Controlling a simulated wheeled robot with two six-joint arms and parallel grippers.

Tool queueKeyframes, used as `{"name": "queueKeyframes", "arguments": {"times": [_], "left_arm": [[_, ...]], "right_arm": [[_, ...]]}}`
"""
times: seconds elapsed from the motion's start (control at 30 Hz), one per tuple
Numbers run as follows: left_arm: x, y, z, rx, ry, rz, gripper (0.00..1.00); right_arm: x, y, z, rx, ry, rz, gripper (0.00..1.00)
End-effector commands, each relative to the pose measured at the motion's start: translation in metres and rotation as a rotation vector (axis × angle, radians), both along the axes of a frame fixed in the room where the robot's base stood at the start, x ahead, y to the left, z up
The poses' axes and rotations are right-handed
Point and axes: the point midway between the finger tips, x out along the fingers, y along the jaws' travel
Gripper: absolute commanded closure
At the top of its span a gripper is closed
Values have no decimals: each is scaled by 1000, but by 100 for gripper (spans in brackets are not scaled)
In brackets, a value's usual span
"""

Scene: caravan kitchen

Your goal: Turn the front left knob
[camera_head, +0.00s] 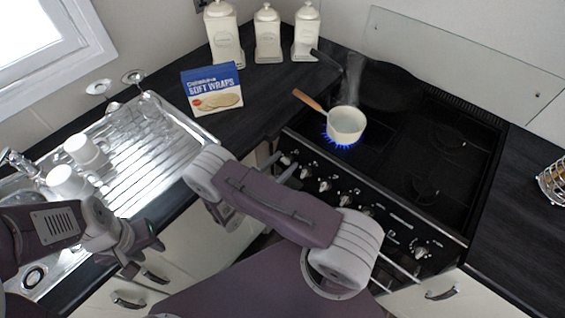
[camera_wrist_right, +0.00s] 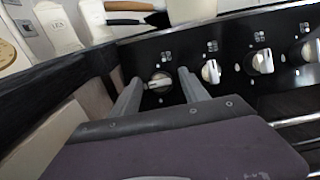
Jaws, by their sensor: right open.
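The stove's front panel (camera_head: 390,232) carries a row of silver knobs. The leftmost knob (camera_wrist_right: 158,82) shows in the right wrist view between the two fingers of my right gripper (camera_wrist_right: 160,92). The fingers are apart and on either side of the knob; I cannot tell whether they touch it. In the head view my right gripper (camera_head: 284,168) is at the left end of the panel, partly hiding that knob. My left gripper (camera_head: 144,257) is over the counter's front edge by the sink, its fingers apart and empty.
A saucepan (camera_head: 346,123) sits over a lit blue flame on the hob, its wooden handle pointing left. A soft wraps box (camera_head: 212,90) and white canisters (camera_head: 267,35) stand at the back. White mugs (camera_head: 70,181) stand on the sink at left.

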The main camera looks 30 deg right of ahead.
Motion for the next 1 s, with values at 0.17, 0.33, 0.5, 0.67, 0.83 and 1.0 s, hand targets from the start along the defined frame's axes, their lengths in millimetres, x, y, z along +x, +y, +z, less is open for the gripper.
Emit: {"name": "queueKeyframes", "arguments": {"times": [0.17, 0.33, 0.5, 0.67, 0.83, 1.0], "left_arm": [[0, 0, 0, 0, 0, 0, 64], [0, 0, 0, 0, 0, 0, 64], [0, 0, 1, 0, 0, 0, 64], [0, 0, 4, 0, 0, 0, 64], [0, 0, 11, 0, 0, 0, 64], [0, 0, 20, 0, 0, 0, 64]], "right_arm": [[0, 0, 0, 0, 0, 0, 72], [0, 0, 0, 0, 0, 0, 100], [0, 0, 0, -5, 12, 6, 100], [-1, 0, 1, -25, 59, 31, 100], [-1, 0, 2, -66, 157, 79, 100], [-2, -1, 3, -120, 289, 145, 100]]}}
